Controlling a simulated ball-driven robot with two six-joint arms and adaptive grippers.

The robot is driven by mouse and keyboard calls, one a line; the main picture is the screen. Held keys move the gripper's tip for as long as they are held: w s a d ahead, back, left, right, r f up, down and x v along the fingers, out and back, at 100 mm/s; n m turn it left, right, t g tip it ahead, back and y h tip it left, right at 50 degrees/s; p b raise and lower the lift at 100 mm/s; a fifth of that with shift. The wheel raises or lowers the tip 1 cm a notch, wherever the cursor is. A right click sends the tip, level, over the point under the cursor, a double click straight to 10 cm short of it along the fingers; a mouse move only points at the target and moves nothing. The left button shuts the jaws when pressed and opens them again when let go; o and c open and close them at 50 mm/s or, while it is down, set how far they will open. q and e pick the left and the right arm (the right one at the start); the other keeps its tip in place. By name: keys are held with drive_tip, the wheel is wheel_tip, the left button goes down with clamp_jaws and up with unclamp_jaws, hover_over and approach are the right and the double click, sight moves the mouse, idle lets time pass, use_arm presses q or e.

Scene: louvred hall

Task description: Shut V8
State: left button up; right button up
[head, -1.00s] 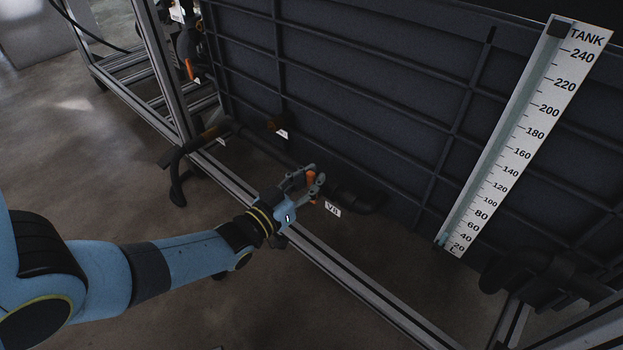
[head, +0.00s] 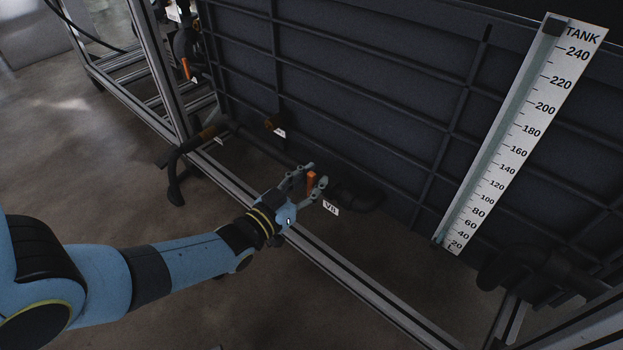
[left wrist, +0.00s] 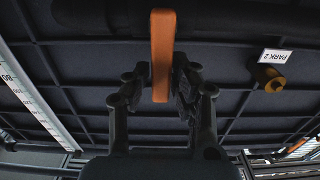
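The V8 valve has an orange lever handle (head: 311,181), and its white "V8" label (head: 330,208) hangs just right of it, by a dark pipe low against the tank. My left gripper (head: 308,184) is at the handle, with one finger on each side of it. In the left wrist view the orange handle (left wrist: 162,60) stands upright between the spread fingers (left wrist: 160,84). A gap shows on its left side; the right finger is very close, and I cannot tell whether it touches. The valve body is mostly hidden. My right gripper is out of view.
A metal frame rail (head: 345,270) runs below my left wrist. The ribbed dark tank (head: 370,90) stands behind, with a level scale (head: 525,130) at right. A "PARK 2" label (left wrist: 277,56) and an orange-brown knob (left wrist: 268,78) lie to the side. Another orange lever (head: 186,68) is at upper left.

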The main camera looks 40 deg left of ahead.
use_arm(q)
drive_tip(key=shift+o, duration=1.3)
drive_tip(key=s+a, duration=0.1)
drive_tip(key=s, duration=1.1)
